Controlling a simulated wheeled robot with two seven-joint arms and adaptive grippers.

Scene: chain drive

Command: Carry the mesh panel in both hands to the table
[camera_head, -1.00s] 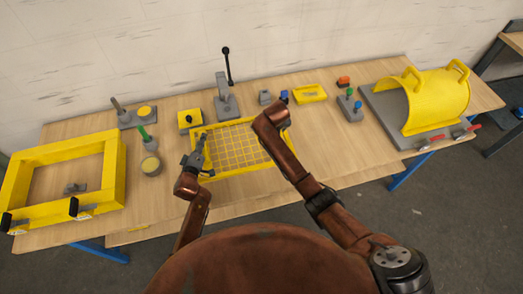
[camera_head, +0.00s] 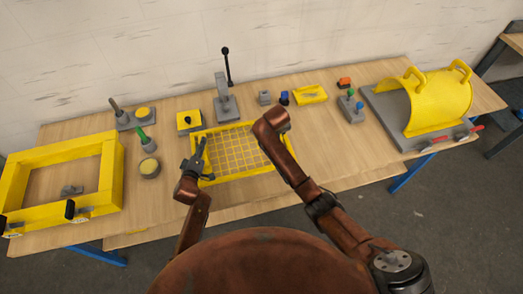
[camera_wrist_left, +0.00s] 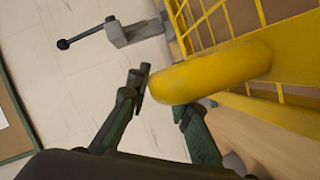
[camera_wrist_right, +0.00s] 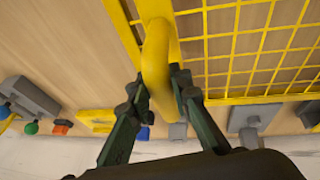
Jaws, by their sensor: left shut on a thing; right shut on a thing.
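The mesh panel is a yellow frame (camera_head: 240,175) with a wire grid, shown over the middle of the table (camera_head: 340,178). I cannot tell whether it touches the tabletop. My left gripper (camera_head: 201,160) is at its left side, shut on a thick yellow handle (camera_wrist_left: 215,70), which shows large in the left wrist view. My right gripper (camera_wrist_right: 165,85) is shut on the other handle (camera_wrist_right: 156,45) in the right wrist view.
Behind the panel stand a grey lever press (camera_head: 226,105), a yellow box (camera_head: 189,121) and a small yellow tray (camera_head: 311,94). A large yellow frame fixture (camera_head: 110,175) is at the left, a curved yellow cover (camera_head: 440,100) at the right.

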